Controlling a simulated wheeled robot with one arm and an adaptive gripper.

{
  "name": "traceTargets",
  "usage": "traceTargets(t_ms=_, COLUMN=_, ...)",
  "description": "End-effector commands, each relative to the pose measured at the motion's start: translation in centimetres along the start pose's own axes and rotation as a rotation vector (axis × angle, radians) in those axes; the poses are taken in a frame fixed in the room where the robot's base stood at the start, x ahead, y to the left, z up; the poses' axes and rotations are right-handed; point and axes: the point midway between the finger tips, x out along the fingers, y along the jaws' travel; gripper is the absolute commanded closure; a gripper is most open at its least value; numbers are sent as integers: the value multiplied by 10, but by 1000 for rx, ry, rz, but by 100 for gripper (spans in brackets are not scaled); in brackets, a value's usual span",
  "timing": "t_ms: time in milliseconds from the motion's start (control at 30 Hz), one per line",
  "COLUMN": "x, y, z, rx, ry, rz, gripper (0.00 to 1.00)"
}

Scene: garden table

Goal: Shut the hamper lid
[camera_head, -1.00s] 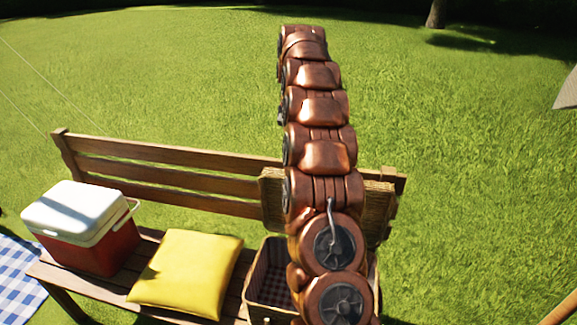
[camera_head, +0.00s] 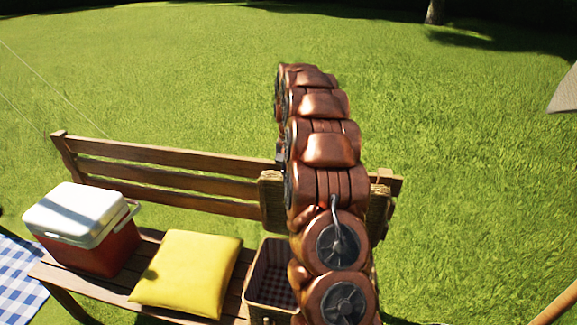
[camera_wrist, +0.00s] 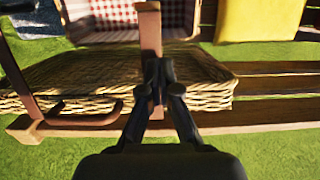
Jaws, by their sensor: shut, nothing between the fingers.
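The wicker hamper (camera_head: 254,310) stands on the bench with its lid (camera_head: 272,205) raised against the backrest, largely hidden behind my arm. The checked lining inside shows in both views. In the wrist view the lid (camera_wrist: 85,78) lies across the middle, with the lined interior (camera_wrist: 112,14) beyond it. A brown strap (camera_wrist: 150,30) crosses the lid, and a curved brown handle (camera_wrist: 75,120) sits at the left. My gripper (camera_wrist: 162,68) is shut and empty at the lid, by the strap. I cannot tell whether it touches. The head view hides my gripper behind my arm.
A yellow cushion (camera_head: 190,272) lies left of the hamper. A red cooler with a white lid (camera_head: 75,215) stands farther left. The slatted bench backrest (camera_head: 165,175) runs behind them. Open grass (camera_head: 470,190) lies behind and to the right.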

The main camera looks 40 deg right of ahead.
Motion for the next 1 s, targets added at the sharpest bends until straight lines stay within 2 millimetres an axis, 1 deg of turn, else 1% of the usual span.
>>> traceTargets(t_ms=67, x=8, y=0, z=1, rx=0, ry=-1, rz=0, gripper=100)
traceTargets(t_ms=233, x=9, y=0, z=15, rx=0, ry=-2, rz=0, gripper=100)
traceTargets(t_ms=533, x=14, y=0, z=34, rx=0, ry=0, rz=1, gripper=100)
traceTargets(t_ms=700, x=16, y=0, z=37, rx=0, ry=3, rz=0, gripper=100)
traceTargets(t_ms=1000, x=17, y=0, z=38, rx=0, ry=3, rz=-1, gripper=100)
